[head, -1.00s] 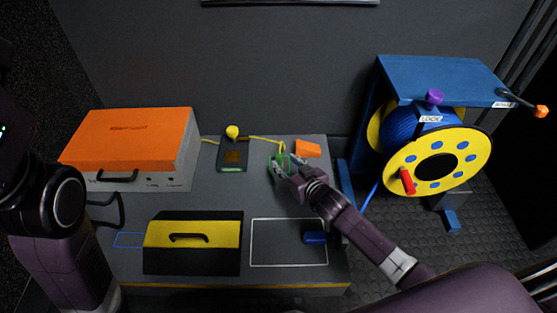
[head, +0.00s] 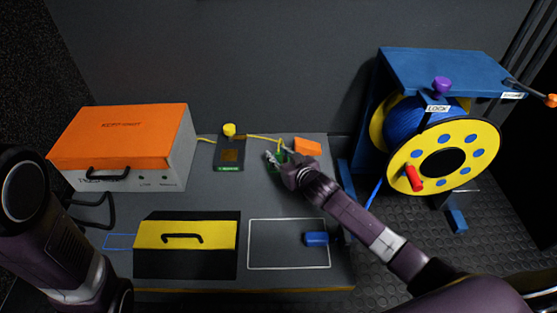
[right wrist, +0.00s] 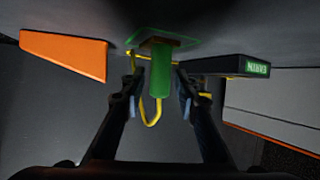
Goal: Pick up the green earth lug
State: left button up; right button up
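The green earth lug (right wrist: 160,72) stands out from a green-edged patch in the right wrist view, with a yellow cable looping beside it. In the head view it is small and partly hidden by my right gripper (head: 276,160). In the right wrist view the right gripper (right wrist: 160,92) is open, with one finger on each side of the lug. Gaps show between the lug and both fingers. My left arm is at the left of the head view, but its gripper is not in view.
An orange block (head: 307,146) lies just right of the lug. A dark earth plate (head: 230,155) with a yellow knob (head: 229,129) is to the left. An orange-lidded case (head: 125,130), yellow-black case (head: 185,235), blue piece (head: 316,239) and cable reel (head: 440,160) are around.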

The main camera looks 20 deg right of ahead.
grip_shut()
jog(key=shift+r, duration=0.1)
